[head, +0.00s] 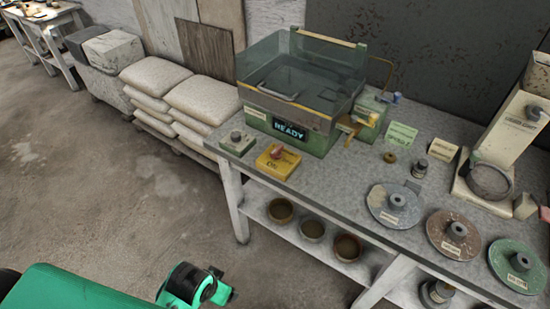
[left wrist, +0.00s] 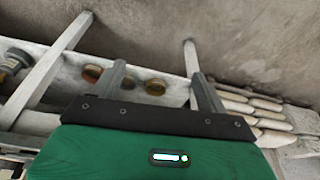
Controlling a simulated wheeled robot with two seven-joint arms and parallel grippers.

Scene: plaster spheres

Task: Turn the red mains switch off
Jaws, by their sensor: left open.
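The red mains switch (head: 278,153) is a small red knob on top of a yellow box (head: 274,166), near the front left corner of the workbench. Which way it is turned is too small to tell. My left arm, green and black, comes in at the lower left of the head view, over the floor and well short of the bench. In the left wrist view my left gripper (left wrist: 158,70) is open, its two grey fingers apart with nothing held between them. The switch cannot be made out in that view. My right gripper is out of view.
A green machine (head: 290,135) with a clear hood and a READY display stands behind the switch. A grey-green box (head: 237,142) with a button sits left of it. Round discs (head: 394,203) lie to the right. Bowls (head: 281,210) stand on the shelf below. The floor in front is clear.

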